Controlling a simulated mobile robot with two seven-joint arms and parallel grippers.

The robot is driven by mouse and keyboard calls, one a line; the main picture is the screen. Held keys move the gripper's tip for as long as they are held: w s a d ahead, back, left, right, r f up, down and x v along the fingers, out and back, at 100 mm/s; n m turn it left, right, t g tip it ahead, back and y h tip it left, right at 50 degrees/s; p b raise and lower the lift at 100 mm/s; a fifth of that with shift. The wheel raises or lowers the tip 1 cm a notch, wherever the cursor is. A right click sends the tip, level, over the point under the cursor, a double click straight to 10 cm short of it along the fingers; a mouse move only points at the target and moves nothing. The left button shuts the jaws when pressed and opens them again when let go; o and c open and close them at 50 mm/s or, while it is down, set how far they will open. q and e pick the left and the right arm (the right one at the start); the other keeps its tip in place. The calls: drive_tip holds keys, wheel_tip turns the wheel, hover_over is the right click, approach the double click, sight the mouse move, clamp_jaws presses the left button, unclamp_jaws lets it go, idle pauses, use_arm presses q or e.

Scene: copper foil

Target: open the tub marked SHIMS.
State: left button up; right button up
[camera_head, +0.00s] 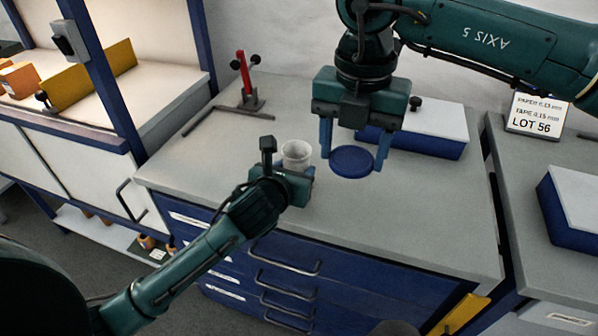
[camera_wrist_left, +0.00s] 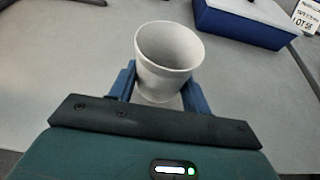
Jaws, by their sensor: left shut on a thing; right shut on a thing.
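The tub (camera_head: 296,154) is a small whitish open cup on the grey worktop. It also shows in the left wrist view (camera_wrist_left: 166,58), upright with its mouth uncovered and its inside looking empty. My left gripper (camera_wrist_left: 161,92) is shut on the tub, one blue finger on each side; it also shows in the head view (camera_head: 292,172). The round blue lid (camera_head: 352,162) is off the tub, to its right. My right gripper (camera_head: 353,150) is shut on the lid, holding it between its fingers, apart from the tub. I cannot read any SHIMS marking.
A blue box with a white top (camera_head: 430,127) stands behind the right gripper. A red stand (camera_head: 246,85) is at the back left. A LOT 56 sign (camera_head: 536,115) and another blue box (camera_head: 575,205) are at right. The worktop's front right is clear.

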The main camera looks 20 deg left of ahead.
use_arm(q)
drive_tip(key=w, duration=0.3)
drive_tip(key=shift+d+f, duration=0.1)
drive_tip(key=shift+f+b, duration=0.35)
drive_tip(key=shift+f, duration=1.35)
drive_tip(key=shift+f, duration=0.1)
drive_tip(key=o, duration=1.5)
drive_tip(key=shift+s+r, duration=0.1)
drive_tip(key=shift+r, duration=0.1)
wheel_tip(320, 180, up, 4)
drive_tip(key=r+p, duration=0.1)
hover_over(281, 220)
drive_tip(key=shift+f, duration=0.25)
